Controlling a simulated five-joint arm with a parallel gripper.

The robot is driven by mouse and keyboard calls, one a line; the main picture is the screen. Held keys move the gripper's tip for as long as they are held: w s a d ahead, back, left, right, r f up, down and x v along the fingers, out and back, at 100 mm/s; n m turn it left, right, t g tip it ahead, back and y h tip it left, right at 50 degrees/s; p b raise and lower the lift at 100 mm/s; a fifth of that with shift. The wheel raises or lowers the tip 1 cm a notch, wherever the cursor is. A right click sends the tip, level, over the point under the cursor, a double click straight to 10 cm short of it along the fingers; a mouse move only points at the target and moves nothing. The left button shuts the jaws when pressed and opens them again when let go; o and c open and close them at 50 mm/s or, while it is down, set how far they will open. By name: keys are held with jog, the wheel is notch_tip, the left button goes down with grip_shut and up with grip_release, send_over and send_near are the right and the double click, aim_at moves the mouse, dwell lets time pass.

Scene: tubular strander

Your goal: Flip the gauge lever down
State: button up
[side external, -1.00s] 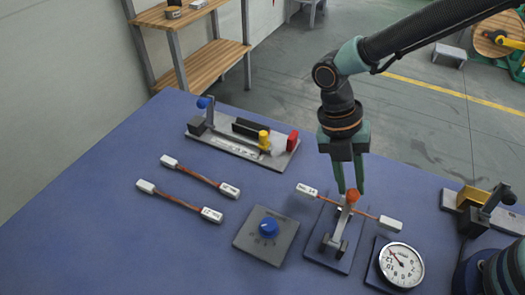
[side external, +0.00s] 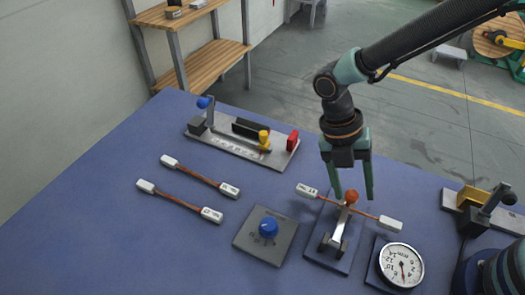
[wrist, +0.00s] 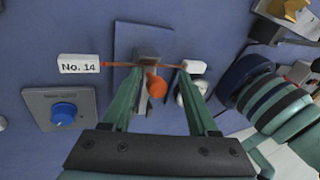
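The gauge lever (side external: 341,224) is a grey bar with an orange knob (side external: 351,197) on a blue base plate (side external: 329,252). It leans towards the back of the table. The knob also shows in the wrist view (wrist: 155,85). A wire sample with white end blocks, one labelled No. 14 (wrist: 78,65), lies across the lever's fixture. My gripper (side external: 354,197) is open, its fingers on either side of the knob with gaps visible in the wrist view. The round dial gauge (side external: 401,264) stands right of the lever, its needle pointing down.
A blue knob on a grey plate (side external: 265,236) is left of the lever. Two wire samples (side external: 200,177) (side external: 180,201) lie farther left. A grey fixture (side external: 242,140) with yellow and red parts stands behind. Another fixture (side external: 478,210) is at right. The front left table is clear.

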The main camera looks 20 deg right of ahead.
jog(key=shift+w+r, duration=0.1)
jog(key=shift+w, duration=0.05)
jog(key=shift+w+a+r, duration=0.2)
jog(key=shift+w+r, duration=0.05)
jog(key=shift+r, duration=0.25)
jog(key=v, duration=1.1)
jog(key=shift+s, duration=0.15)
jog(key=s+d+r+m+t+y, duration=0.1)
jog(key=d+r+m+t, duration=0.2)
jog(key=d+m, duration=0.7)
jog(key=s+d+r+m+t+y, duration=0.1)
jog(key=d+r+m+t, duration=0.3)
jog(key=d+m, duration=0.7)
jog(key=s+m+t, duration=0.1)
jog(key=m+t, duration=0.1)
jog(key=m, duration=0.5)
jog(key=shift+d+r+y, duration=0.15)
jog(key=shift+r+y, duration=0.05)
jog(key=shift+y, duration=0.1)
